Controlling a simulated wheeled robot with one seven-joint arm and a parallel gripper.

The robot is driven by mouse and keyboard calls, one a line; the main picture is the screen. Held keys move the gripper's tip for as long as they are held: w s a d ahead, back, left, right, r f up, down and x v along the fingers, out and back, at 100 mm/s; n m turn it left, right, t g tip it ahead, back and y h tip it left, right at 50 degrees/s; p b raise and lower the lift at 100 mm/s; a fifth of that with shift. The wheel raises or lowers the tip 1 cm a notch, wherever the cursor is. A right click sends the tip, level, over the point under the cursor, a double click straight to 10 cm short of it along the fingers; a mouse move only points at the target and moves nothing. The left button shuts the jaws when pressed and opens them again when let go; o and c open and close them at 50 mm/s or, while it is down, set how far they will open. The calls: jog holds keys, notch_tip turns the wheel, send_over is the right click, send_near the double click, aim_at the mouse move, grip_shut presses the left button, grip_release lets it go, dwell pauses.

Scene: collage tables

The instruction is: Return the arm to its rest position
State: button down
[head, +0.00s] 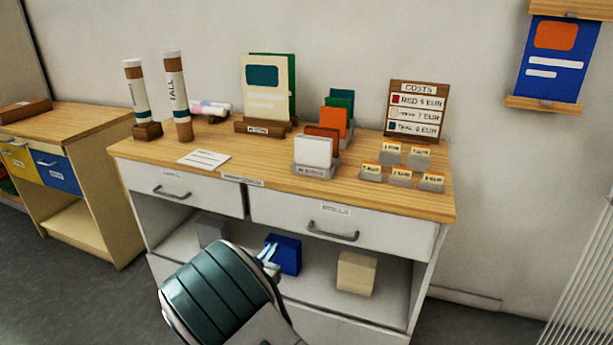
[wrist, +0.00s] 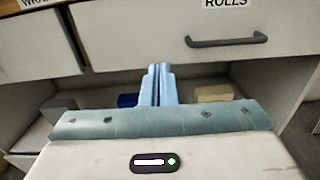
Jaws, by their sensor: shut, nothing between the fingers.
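My gripper (head: 268,255) is in front of the open shelf of the wooden-topped cabinet, with part of my arm below and to the left of it in the head view. In the wrist view my gripper (wrist: 160,70) shows two light blue fingers together, with nothing between them. It points toward the shelf, below the drawers. A blue block (head: 288,254) stands on the shelf just behind the fingertips in the head view. Whether the fingers touch it cannot be told there.
The cabinet (head: 440,205) has two closed drawers; the right one has a grey handle (head: 333,235). A cream block (head: 356,272) and a grey block (head: 211,228) are on the shelf. Tubes, cards and a costs sign (head: 417,110) stand on top. A smaller cabinet (head: 75,195) is at left.

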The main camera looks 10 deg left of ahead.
jog(key=s+d+r+m+g+h+p, duration=0.25)
jog(key=d+r+m+g, duration=0.2)
jog(key=d, duration=0.45)
jog(key=s+d+r+m+g+h+p, duration=0.1)
jog(key=s+d+r+m+g, duration=0.2)
jog(key=d+m, duration=0.45)
jog(key=s+d+r+m+g+h+p, duration=0.15)
jog(key=d+r+m+g, duration=0.25)
jog(key=d, duration=0.7)
jog(key=s+d+r+m+g+y+p, duration=0.1)
jog(key=s+d+r+m+g+y, duration=0.1)
jog(key=s+d+m, duration=0.3)
jog(key=s+d+r+m+g+y+p, duration=0.1)
jog(key=s+r+m+g+y+p, duration=0.15)
jog(key=s, duration=0.35)
jog(key=s+a+r+m+t+y+p, duration=0.1)
jog(key=s+a+r+m+y+p, duration=0.1)
jog(key=s+r+m+y, duration=0.3)
jog(key=s+r+m+p, duration=0.1)
jog(key=s+m, duration=0.3)
jog(key=s, duration=0.1)
jog(key=shift+s+a+r+t, duration=0.2)
jog(key=shift+s+r+t, duration=0.1)
jog(key=shift+s+r, duration=0.1)
jog(key=shift+d+m, duration=0.1)
jog(key=shift+m, duration=0.25)
